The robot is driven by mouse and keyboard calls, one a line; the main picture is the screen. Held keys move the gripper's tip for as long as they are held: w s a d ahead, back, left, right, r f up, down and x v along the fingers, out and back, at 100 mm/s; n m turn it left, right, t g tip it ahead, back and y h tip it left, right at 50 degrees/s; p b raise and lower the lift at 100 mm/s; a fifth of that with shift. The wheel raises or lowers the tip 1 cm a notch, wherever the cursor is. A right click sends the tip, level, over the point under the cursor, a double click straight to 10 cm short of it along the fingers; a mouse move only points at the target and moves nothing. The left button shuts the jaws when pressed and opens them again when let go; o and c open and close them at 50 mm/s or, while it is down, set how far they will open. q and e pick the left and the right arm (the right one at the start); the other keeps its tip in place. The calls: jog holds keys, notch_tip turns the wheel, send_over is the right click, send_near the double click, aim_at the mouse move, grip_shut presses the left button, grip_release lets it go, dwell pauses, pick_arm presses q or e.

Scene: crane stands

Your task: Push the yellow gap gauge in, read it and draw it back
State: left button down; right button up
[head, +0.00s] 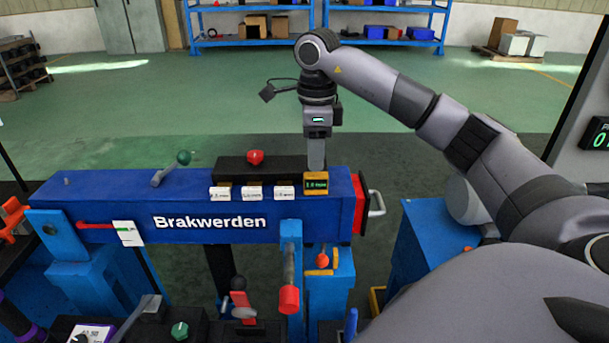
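The yellow gap gauge (316,188) is a small yellow block with a green-lit display, at the right end of the front top edge of the blue Brakwerden beam (200,222). Its digits are too small to read surely. My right gripper (316,168) points straight down over the gauge, its fingertips at or just behind the gauge's top edge. The fingers show as one grey column, so I cannot tell whether they are apart, or whether they touch the gauge. My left gripper is not in view.
Three white labels (252,193) stand in a row left of the gauge, before a black block with a red knob (255,157). A green-knobbed lever (183,158) is further left. A red end plate with a grey handle (376,203) closes the beam's right end. A red-ended lever (289,298) hangs in front.

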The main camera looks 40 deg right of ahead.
aim_at(315, 174)
notch_tip(315, 174, down, 6)
jog(key=shift+f, duration=0.25)
grip_shut()
